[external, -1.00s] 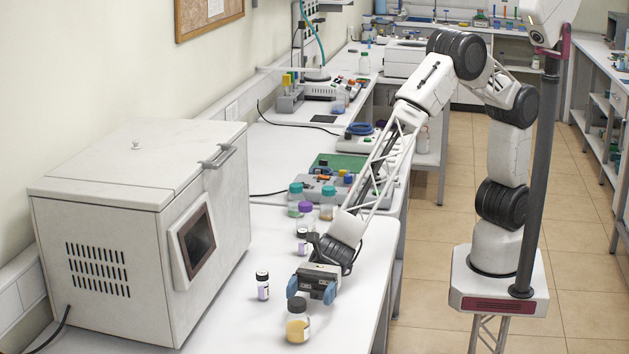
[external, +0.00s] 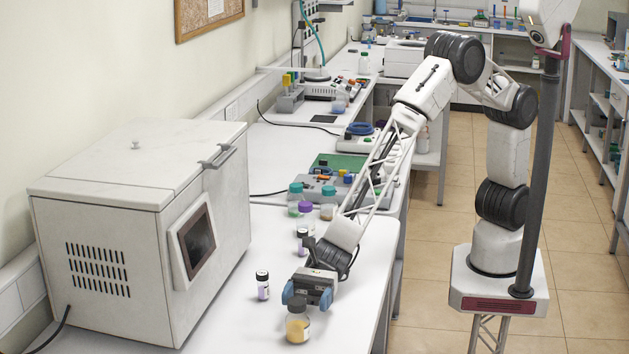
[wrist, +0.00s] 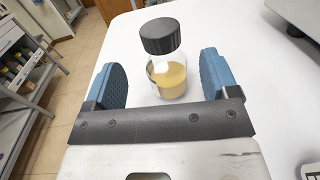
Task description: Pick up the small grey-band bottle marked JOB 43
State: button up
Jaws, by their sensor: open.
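A bottle of yellow liquid with a dark cap (external: 297,328) stands upright near the front of the bench; it also shows in the wrist view (wrist: 172,82). Its markings cannot be read. My gripper (external: 307,299) is open and empty just behind it. In the wrist view, my gripper (wrist: 162,80) has one blue finger on each side of the bottle, with a gap on both sides. A smaller black-capped bottle with a purplish label (external: 263,287) stands to the left. No JOB number is legible.
A large white box-shaped machine (external: 110,240) fills the bench's left side. Jars with teal (external: 295,188) and purple (external: 305,208) lids stand farther back. The bench's right edge (external: 386,290) drops to the floor. The bench front between machine and bottles is clear.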

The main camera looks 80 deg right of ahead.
aim_at(297, 311)
jog(key=shift+w+a, duration=0.2)
jog(key=shift+a, duration=1.05)
jog(key=shift+w+a, duration=0.15)
jog(key=shift+a, duration=1.1)
jog(key=c, duration=1.1)
